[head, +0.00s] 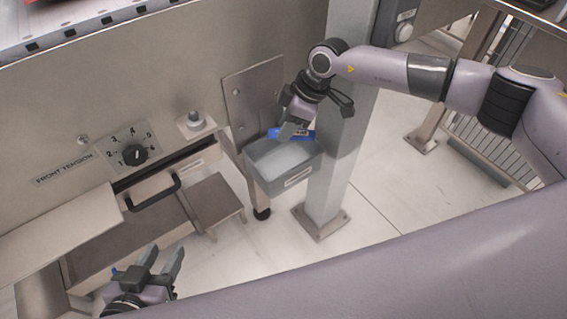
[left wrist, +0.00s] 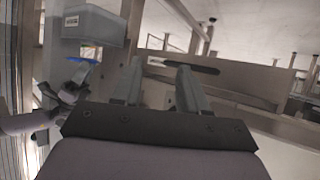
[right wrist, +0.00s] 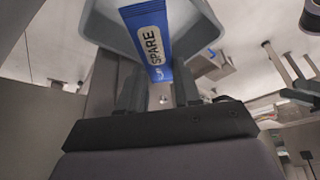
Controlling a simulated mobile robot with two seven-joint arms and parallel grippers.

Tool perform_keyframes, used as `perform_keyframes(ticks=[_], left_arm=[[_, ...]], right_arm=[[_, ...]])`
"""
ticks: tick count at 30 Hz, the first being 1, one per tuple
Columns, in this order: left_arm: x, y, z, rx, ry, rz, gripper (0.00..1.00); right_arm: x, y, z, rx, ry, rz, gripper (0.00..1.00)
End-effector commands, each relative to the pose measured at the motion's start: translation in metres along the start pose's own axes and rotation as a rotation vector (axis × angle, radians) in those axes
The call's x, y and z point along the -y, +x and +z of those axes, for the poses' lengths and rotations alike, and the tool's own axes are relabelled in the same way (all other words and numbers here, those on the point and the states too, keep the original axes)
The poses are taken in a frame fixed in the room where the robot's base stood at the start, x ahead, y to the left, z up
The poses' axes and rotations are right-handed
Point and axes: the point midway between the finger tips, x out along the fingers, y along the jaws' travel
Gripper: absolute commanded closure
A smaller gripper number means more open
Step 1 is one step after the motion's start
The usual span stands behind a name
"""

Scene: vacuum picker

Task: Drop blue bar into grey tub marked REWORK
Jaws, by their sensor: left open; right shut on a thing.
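The blue bar (head: 279,134) is held by my right gripper (head: 293,130), just above the grey tub (head: 283,182). In the right wrist view the bar (right wrist: 147,22) lies between the fingers, with a white label reading SPARE, and the tub's rim (right wrist: 88,22) shows behind it. The tub has a white label on its front, too small to read. The bar (left wrist: 88,61) and the tub (left wrist: 92,27) also show in the left wrist view. My left gripper (head: 165,255) is open and empty, low at the left, well apart from the tub.
The tub is beside a grey post (head: 336,165) and a steel plate (head: 253,97). A machine panel with a dial (head: 134,154) and a black-handled drawer (head: 153,192) is at the left. Open floor (head: 370,235) lies to the right of the post.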

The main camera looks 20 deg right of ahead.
Motion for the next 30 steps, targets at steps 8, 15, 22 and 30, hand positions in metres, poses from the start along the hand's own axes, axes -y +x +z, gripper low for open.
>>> perform_keyframes(ticks=[8, 15, 22, 30], left_arm=[[0.0, 0.0, -0.001, -0.001, 0.0, 0.0, 0.57], [0.0, 0.0, -0.001, -0.001, 0.0, 0.0, 0.57], [0.001, -0.004, -0.006, 0.002, -0.005, -0.003, 0.57], [0.012, -0.005, 0.006, 0.041, -0.018, -0.027, 0.57]], right_arm=[[0.0, -0.001, 0.0, 0.0, 0.0, 0.001, 0.37], [0.0, -0.001, 0.0, 0.001, 0.0, 0.0, 0.37], [-0.001, -0.023, -0.001, 0.0, 0.0, 0.001, 0.37], [-0.001, -0.064, -0.001, 0.0, -0.001, 0.001, 0.37]])
